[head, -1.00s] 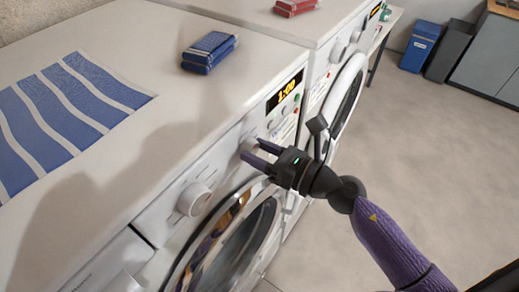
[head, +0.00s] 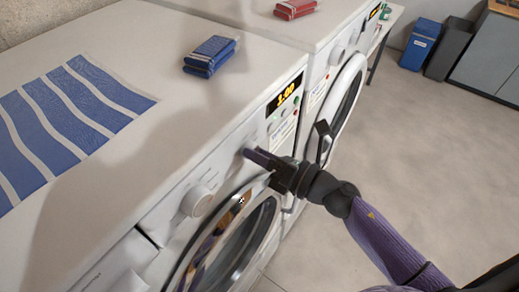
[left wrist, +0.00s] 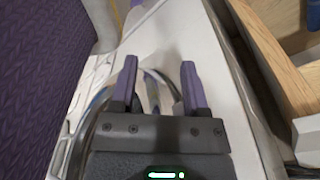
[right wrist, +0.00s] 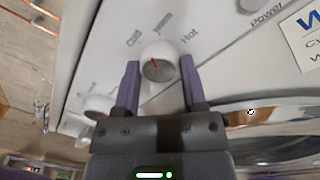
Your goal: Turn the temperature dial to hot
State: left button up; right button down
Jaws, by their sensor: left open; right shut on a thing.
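The temperature dial (right wrist: 160,68) is a round white knob on the washer's front panel, with Cold, Warm and Hot printed above it in the right wrist view. Its red mark points up and left, roughly between Cold and Warm. My right gripper (right wrist: 158,85) is shut on this dial, one purple finger on each side. In the head view the right gripper (head: 258,157) reaches the panel from the right and largely hides the dial. My left gripper (left wrist: 157,85) shows only in its wrist view, open and empty, with a blurred white and glass surface beyond it.
Another white knob (head: 197,200) sits left on the same panel, and a lit display (head: 285,92) sits right. The round washer door (head: 235,245) is below. A blue box (head: 210,55) and a striped cloth (head: 70,115) lie on top. Floor at right is open.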

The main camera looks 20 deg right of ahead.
jog(key=m+p, duration=0.2)
jog(key=m, duration=0.5)
jog(key=m+t+p, duration=0.1)
jog(key=m+p, duration=0.1)
jog(key=m, duration=0.4)
jog(key=shift+m+h+p, duration=0.3)
jog(key=shift+m, duration=0.4)
jog(key=shift+c, duration=0.7)
grip_release()
